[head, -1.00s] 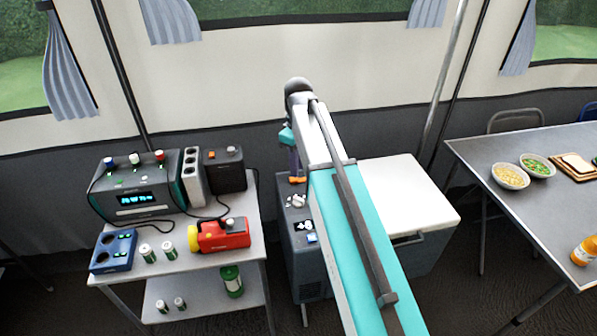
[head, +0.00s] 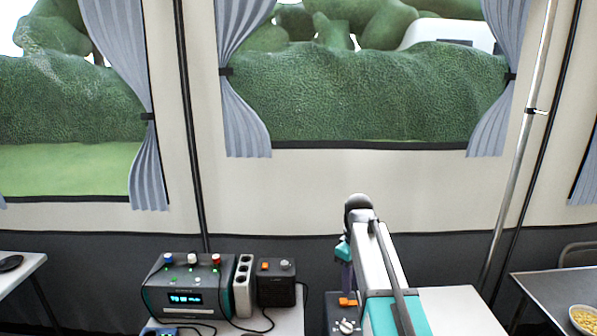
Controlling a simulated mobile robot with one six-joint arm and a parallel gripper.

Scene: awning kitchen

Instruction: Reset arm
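My arm reaches forward from the bottom right of the head view, with its dark elbow at the far end. Beyond the elbow, a teal and dark bluish end section that includes my gripper (head: 347,276) hangs down on the left side of the arm. It is above or in front of a dark unit with knobs (head: 346,326). The fingers are too small and covered to tell whether they are open or shut. I see nothing clearly held.
A dark device with a blue display (head: 187,299), a grey socket strip (head: 243,285) and a black box (head: 276,284) stand on a table at lower left. A white-topped cooler (head: 460,312) is right of my arm. A table (head: 545,292) with a food bowl (head: 585,319) is at far right.

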